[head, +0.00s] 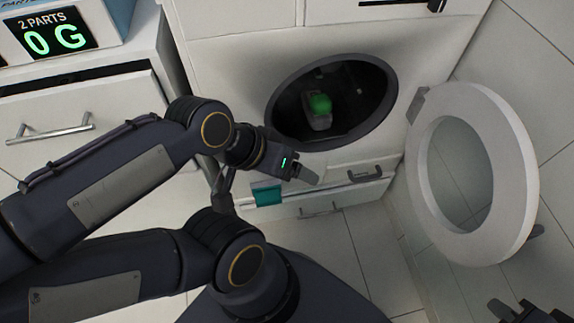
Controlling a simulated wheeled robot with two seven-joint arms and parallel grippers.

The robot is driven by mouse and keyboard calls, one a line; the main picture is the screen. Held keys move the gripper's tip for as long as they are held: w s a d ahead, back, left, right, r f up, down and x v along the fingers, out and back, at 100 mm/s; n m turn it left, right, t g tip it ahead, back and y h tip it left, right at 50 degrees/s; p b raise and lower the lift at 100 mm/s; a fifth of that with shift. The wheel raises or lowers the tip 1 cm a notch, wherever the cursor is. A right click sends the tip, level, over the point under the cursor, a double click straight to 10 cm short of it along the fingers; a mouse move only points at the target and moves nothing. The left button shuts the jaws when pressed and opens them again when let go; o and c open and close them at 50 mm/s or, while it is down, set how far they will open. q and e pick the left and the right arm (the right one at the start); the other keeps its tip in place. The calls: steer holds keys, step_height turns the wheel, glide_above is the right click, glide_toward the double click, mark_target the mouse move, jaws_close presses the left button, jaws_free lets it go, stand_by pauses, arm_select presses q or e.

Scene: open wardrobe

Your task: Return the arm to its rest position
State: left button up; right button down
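My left arm comes in from the left, bends at a dark joint and ends in the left gripper (300,172), with a small green light on its body. This gripper is in front of and below a round dark opening (372,112) in a white front, outside it. Its fingers overlap from this angle, so their gap is hidden. Dark pieces of my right gripper (513,311) show at the bottom right edge, mostly cut off. A green object (320,104) sits on a grey piece inside the opening, apart from both grippers.
A round white door (518,160) with a glass middle stands open at the right. A teal item (266,194) is below the opening. A display (48,37) reads "2 PARTS 0 G" above a white drawer (80,115). Tiled floor (340,265) is clear at lower middle.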

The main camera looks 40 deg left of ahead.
step_height(320, 180, up, 31)
steer(key=p, duration=3.1)
